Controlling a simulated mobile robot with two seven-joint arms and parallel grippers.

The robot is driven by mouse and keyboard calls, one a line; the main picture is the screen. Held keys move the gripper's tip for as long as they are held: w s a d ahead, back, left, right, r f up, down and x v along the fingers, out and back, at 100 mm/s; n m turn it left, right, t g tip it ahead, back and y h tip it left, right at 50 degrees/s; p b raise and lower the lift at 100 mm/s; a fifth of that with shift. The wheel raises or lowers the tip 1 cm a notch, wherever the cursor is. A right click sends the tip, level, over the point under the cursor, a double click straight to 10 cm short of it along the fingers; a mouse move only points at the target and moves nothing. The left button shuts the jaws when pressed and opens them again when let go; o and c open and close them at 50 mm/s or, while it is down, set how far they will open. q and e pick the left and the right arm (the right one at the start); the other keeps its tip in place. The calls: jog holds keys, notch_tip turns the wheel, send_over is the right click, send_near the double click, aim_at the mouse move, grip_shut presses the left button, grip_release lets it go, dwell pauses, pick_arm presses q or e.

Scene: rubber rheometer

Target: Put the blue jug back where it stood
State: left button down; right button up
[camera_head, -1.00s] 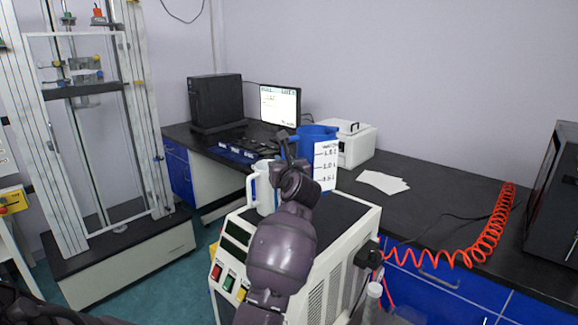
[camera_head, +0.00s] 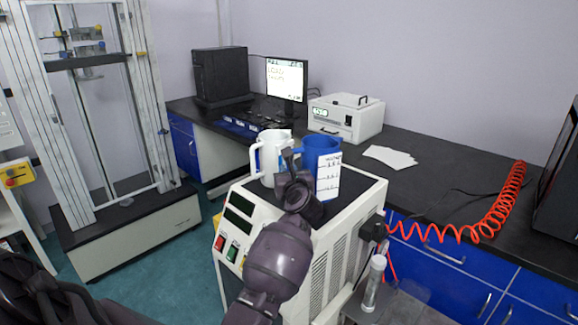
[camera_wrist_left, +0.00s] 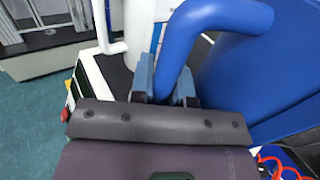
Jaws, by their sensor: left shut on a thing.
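The blue jug (camera_head: 322,146) has a white card with writing (camera_head: 327,177) on its front side. My left gripper (camera_head: 290,166) is shut on the jug's handle; the left wrist view shows the fingers (camera_wrist_left: 163,86) on either side of the blue handle (camera_wrist_left: 176,48). The jug is upright over the black top of the cream machine (camera_head: 352,193). I cannot tell whether its base touches that top. A white jug (camera_head: 273,150) stands on the machine top just left of the blue jug. My right gripper is not in view.
The dark bench (camera_head: 440,180) behind carries a white instrument box (camera_head: 345,118), a monitor (camera_head: 286,78) and papers (camera_head: 390,156). A red coiled hose (camera_head: 490,225) hangs at the right. The machine top right of the blue jug is clear.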

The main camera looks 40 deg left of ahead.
pick_arm(q)
jog(key=shift+f+b, duration=0.3)
jog(key=shift+f, duration=1.1)
jog(key=shift+f, duration=0.15)
jog(key=c, duration=1.1)
grip_release()
jog(key=shift+f, duration=0.2)
